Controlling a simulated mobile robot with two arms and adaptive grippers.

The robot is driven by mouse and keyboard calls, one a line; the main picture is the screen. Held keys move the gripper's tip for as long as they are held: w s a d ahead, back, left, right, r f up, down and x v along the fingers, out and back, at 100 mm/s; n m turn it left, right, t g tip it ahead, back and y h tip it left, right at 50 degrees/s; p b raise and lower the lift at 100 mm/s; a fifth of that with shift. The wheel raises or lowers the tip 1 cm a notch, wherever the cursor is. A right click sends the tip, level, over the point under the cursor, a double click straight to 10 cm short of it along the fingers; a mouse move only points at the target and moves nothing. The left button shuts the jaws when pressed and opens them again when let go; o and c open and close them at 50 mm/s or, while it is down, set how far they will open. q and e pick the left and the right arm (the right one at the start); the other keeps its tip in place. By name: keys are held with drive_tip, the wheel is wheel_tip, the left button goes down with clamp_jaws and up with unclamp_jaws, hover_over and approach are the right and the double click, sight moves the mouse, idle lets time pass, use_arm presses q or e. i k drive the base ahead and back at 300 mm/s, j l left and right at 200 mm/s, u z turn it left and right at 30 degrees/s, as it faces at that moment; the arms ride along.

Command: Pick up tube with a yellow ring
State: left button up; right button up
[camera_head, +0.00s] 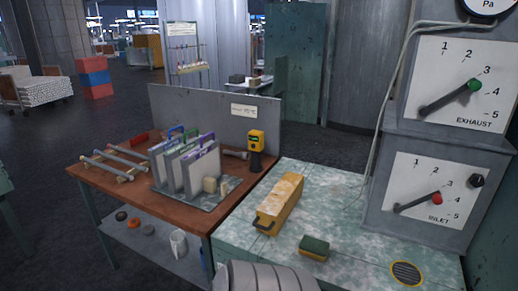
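Several thin glass-like tubes lie side by side on small tan supports at the left end of the brown worktable (147,187). The front tube (104,167) is nearest the table's left edge, with a middle tube (120,160) and a rear tube (129,152) behind it. The tubes are too small here to tell which one has a yellow ring. Neither of my grippers is in view.
An upright file rack (186,172) and a yellow-black device (256,144) stand right of the tubes. A green-grey bench (333,205) holds a yellow box (279,203) and a green-yellow block (314,247). A grey panel (205,110) backs the table. Floor left of it is clear.

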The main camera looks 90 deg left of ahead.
sight(128, 177)
drive_tip(key=u, duration=2.15)
drive_tip(key=i+j+u, duration=0.1)
drive_tip(key=u, duration=0.35)
drive_tip(key=i+j+u, duration=0.1)
drive_tip(key=u, duration=0.35)
drive_tip(key=i+u, duration=0.1)
drive_tip(key=u, duration=0.35)
drive_tip(key=i+u, duration=0.1)
drive_tip(key=u, duration=0.35)
